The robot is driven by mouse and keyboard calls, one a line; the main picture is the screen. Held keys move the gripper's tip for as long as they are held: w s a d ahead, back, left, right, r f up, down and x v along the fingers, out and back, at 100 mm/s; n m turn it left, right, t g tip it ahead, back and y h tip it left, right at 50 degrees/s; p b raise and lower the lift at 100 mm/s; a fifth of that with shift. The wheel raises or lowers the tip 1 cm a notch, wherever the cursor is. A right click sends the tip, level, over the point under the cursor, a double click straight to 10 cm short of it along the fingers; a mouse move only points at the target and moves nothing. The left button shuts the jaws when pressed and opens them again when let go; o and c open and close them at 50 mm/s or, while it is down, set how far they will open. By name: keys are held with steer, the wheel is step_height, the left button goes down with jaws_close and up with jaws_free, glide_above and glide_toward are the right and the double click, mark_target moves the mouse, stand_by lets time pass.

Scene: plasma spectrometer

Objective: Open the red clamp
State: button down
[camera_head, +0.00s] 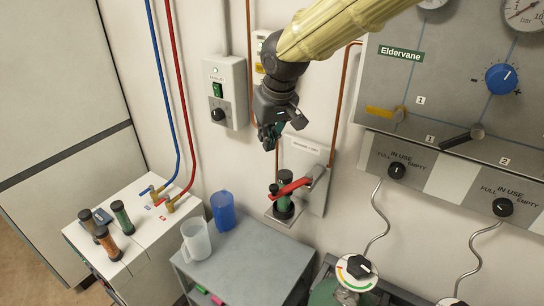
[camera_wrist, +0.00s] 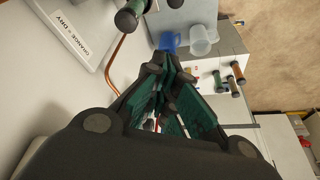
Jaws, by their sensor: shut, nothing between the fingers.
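The red clamp (camera_head: 292,188) is a red arm on a wall-mounted bracket, reaching across a dark green and black cylinder (camera_head: 284,205) that stands upright on a small shelf. My gripper (camera_head: 268,142) hangs above and slightly left of the clamp, apart from it, with its fingers pointing down. In the wrist view my gripper (camera_wrist: 168,58) is shut and empty. The end of a green and black cylinder (camera_wrist: 130,16) shows at the top of the wrist view. The red clamp cannot be made out there.
A labelled wall plate (camera_head: 306,150) is behind the clamp, and a copper pipe (camera_head: 341,105) runs to its right. A grey control box (camera_head: 225,92) is on the wall at left. A blue cup (camera_head: 222,211) and a clear jug (camera_head: 196,240) stand on the grey cart (camera_head: 255,260) below.

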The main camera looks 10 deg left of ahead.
step_height(320, 180, down, 10)
steer(key=p, duration=0.4)
stand_by(0.5)
steer(key=shift+d, duration=0.1)
steer(key=shift+s+d, duration=0.1)
steer(key=shift+s, duration=0.05)
